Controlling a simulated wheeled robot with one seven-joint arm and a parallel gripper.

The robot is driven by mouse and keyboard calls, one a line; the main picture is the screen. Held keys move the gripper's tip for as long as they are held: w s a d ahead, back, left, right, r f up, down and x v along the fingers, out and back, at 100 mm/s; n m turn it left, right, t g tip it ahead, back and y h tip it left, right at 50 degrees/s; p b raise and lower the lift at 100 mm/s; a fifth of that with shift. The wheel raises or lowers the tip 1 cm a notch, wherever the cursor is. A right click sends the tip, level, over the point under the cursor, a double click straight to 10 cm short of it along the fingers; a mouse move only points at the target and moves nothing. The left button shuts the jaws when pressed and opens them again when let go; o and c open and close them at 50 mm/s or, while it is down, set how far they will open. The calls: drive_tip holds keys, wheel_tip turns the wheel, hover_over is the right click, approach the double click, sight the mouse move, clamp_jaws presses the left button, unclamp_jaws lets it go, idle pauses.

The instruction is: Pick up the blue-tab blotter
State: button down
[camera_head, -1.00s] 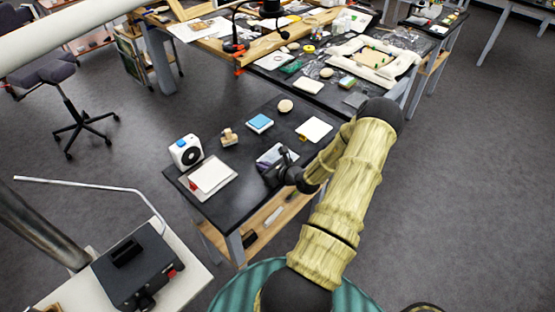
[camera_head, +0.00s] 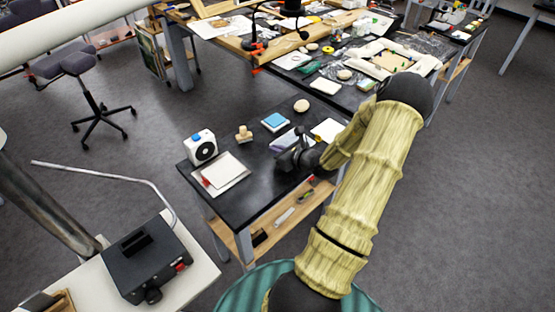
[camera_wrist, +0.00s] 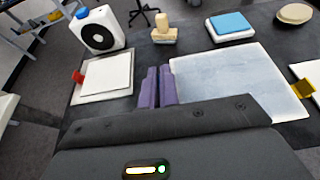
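No blue tab is plainly visible. A pale bluish-white flat sheet (camera_wrist: 240,82) lies on the dark table just right of my fingers in the wrist view; no tab shows on it. A white blotter-like pad with a red tab (camera_wrist: 104,74) lies left of my fingers, and it also shows in the head view (camera_head: 222,169). Another white pad with a yellow tab (camera_wrist: 313,72) is at the right edge. My gripper (camera_wrist: 157,76) has its purple fingers close together, low over the table beside the pale sheet's left edge. Anything between the fingertips is hidden.
Behind stand a white box with a black dial and blue knob (camera_wrist: 98,32), a wooden stamp (camera_wrist: 164,31), a blue-topped pad (camera_wrist: 231,26) and a round tan object (camera_wrist: 295,13). A cluttered bench lies beyond. A black device (camera_head: 147,260) stands on the left table.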

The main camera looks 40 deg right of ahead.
drive_tip(key=shift+r, duration=1.25)
